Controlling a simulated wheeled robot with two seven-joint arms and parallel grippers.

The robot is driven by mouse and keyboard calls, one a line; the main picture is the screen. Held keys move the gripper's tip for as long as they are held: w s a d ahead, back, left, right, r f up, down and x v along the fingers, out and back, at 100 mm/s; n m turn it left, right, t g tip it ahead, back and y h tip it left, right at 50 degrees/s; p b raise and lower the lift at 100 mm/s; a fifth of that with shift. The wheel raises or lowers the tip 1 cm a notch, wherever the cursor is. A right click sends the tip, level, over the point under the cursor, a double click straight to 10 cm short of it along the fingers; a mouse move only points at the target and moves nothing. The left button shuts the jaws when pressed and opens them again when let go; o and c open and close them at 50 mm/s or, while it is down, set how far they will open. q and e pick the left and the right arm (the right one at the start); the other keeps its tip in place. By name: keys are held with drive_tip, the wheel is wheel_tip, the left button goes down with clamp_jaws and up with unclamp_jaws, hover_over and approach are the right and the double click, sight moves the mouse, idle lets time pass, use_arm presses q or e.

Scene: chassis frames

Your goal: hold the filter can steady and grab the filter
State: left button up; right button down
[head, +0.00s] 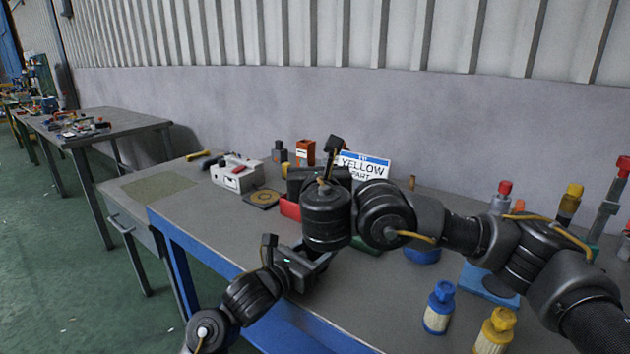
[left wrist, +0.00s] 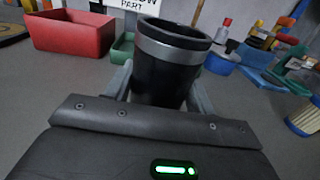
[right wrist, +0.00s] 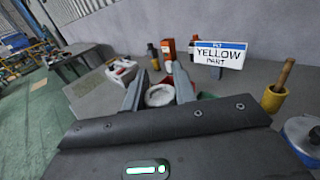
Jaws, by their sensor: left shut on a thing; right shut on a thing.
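The filter can is a black cylinder (left wrist: 172,75) with a grey rim, upright between the fingers of my left gripper (left wrist: 160,80), which is shut on it. Its inside looks dark in the left wrist view. In the head view my left gripper (head: 312,262) is low at the table front, and the can is hidden behind my right arm. My right gripper (right wrist: 158,88) is shut on a pale round thing (right wrist: 159,96), which looks like the filter seen end-on. In the head view my right gripper (head: 320,178) is mostly hidden behind its wrist.
A red bin (left wrist: 75,33) and a green bin (left wrist: 122,50) stand behind the can, near a YELLOW PART sign (head: 363,167). A blue-capped filter (head: 439,307) and a yellow-capped filter (head: 494,332) stand at the front right. A white toolbox (head: 238,176) is at the left.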

drive_tip(key=shift+r, duration=0.15)
use_arm(q)
drive_tip(key=o, duration=1.2)
drive_tip(key=shift+c, duration=0.2)
drive_tip(key=v, duration=1.2)
drive_tip(key=shift+s+f, duration=0.1)
